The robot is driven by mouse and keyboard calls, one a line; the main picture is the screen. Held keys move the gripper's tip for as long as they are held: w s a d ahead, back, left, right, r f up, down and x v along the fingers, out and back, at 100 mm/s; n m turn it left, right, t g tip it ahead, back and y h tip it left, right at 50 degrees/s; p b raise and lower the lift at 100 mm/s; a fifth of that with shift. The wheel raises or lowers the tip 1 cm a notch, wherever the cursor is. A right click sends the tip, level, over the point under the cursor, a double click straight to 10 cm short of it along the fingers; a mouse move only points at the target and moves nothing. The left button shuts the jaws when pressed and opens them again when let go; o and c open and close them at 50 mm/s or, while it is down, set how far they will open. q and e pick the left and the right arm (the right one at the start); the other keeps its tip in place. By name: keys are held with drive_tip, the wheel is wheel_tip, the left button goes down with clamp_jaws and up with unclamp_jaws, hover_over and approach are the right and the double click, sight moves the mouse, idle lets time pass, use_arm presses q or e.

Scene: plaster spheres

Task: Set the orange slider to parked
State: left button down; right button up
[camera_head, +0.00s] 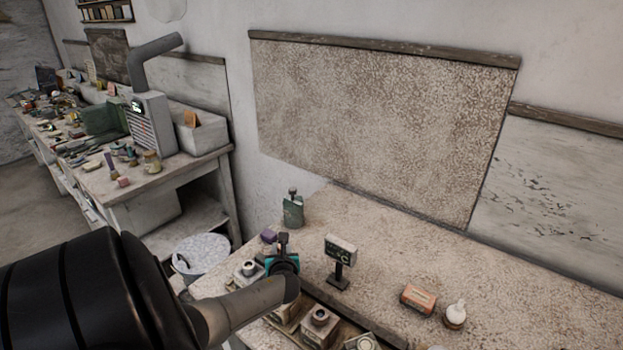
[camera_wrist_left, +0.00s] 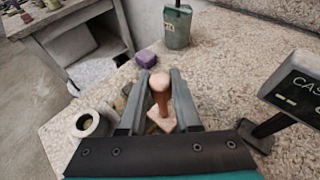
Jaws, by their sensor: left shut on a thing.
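An orange-brown knob (camera_wrist_left: 160,88) stands between the fingers in the left wrist view, above a small pale orange base (camera_wrist_left: 155,126). I take it to be the orange slider's knob; its track and any parked mark are hidden or too small to tell. My left gripper (camera_wrist_left: 162,76) is shut on the knob. In the head view my left gripper (camera_head: 283,240) is low over the near left part of the speckled worktop (camera_head: 400,262), and it hides the knob there. My right gripper is not in view.
A green canister (camera_head: 293,210) and a purple block (camera_head: 268,236) stand behind my left gripper. A small display on a stand (camera_head: 341,250) is close on its right. Several small jars and blocks line the near edge. An orange box (camera_head: 418,298) lies farther right.

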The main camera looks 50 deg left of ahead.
use_arm(q)
drive_tip(key=a+b, duration=0.1)
drive_tip(key=a, duration=0.2)
drive_tip(key=s+a, duration=0.1)
drive_tip(key=a, duration=0.2)
drive_tip(key=s+a+b, duration=0.1)
drive_tip(key=a, duration=0.2)
drive_tip(key=shift+a+b, duration=0.1)
drive_tip(key=shift+b, duration=0.25)
drive_tip(key=shift+s+a, duration=0.2)
drive_tip(key=shift+a, duration=0.35)
drive_tip(key=shift+r, duration=0.15)
drive_tip(key=shift+a, duration=0.1)
drive_tip(key=c, duration=1.1)
unclamp_jaws()
drive_tip(key=shift+s, duration=0.1)
drive_tip(key=o, duration=0.5)
drive_tip(key=shift+a, duration=0.15)
drive_tip(key=shift+d, duration=0.2)
